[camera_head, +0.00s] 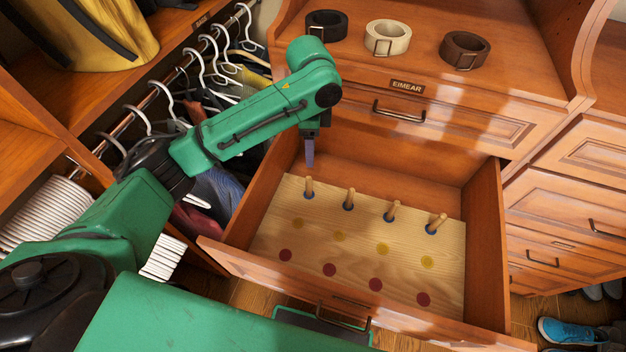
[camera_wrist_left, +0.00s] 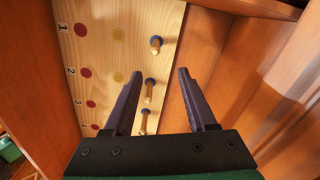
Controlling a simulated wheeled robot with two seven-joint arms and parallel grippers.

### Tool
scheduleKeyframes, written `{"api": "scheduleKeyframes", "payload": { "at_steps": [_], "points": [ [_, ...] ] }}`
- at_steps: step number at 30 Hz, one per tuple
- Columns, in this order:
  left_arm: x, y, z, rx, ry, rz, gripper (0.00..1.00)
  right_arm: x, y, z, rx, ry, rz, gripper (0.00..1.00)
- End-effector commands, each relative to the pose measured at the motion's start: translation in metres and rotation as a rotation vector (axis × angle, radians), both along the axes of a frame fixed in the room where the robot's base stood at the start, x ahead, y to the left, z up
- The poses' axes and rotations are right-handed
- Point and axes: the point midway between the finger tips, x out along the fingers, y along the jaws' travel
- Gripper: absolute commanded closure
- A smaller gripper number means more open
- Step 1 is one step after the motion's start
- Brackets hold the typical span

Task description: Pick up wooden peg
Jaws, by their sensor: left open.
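Several wooden pegs stand in a row in blue-ringed spots on a light wooden board (camera_head: 290,238) inside an open drawer. From left to right in the head view they are the first peg (camera_head: 309,186), second peg (camera_head: 349,198), third peg (camera_head: 392,210) and a tilted fourth peg (camera_head: 437,222). My left gripper (camera_head: 309,153) points down above the far left of the board, near the first peg and apart from it. In the left wrist view the left gripper (camera_wrist_left: 160,74) is open and empty; three pegs show, one (camera_wrist_left: 149,90) seen between its fingers. My right gripper is not in view.
The open drawer's front wall (camera_head: 370,298) and side walls surround the board. Yellow and red dots on the board are empty. Rolled belts (camera_head: 387,37) lie on the cabinet top behind. Hanging clothes (camera_head: 215,185) are at the left; a blue shoe (camera_head: 567,331) is on the floor.

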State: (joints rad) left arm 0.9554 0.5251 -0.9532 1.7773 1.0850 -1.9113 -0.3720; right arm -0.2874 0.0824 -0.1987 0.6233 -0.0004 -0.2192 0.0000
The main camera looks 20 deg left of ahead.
Motion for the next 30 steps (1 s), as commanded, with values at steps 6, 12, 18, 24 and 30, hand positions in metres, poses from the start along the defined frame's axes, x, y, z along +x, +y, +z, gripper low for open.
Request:
{"api": "scheduleKeyframes", "payload": {
  "at_steps": [6,12,18,24,30],
  "points": [
    [-0.001,0.001,-0.054,0.002,0.004,0.002,0.43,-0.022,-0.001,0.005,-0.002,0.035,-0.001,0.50],
    [-0.002,0.001,-0.085,0.002,0.002,0.001,0.43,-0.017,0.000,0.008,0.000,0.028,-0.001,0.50],
    [-0.005,0.004,-0.122,0.001,0.003,0.000,0.43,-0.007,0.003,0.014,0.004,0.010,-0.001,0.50],
    [-0.004,0.004,-0.134,0.001,-0.001,-0.001,0.43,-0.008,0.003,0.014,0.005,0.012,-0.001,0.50],
    [-0.004,0.004,-0.133,0.001,-0.001,-0.001,0.85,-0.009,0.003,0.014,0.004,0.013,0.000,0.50]
  ]
}}
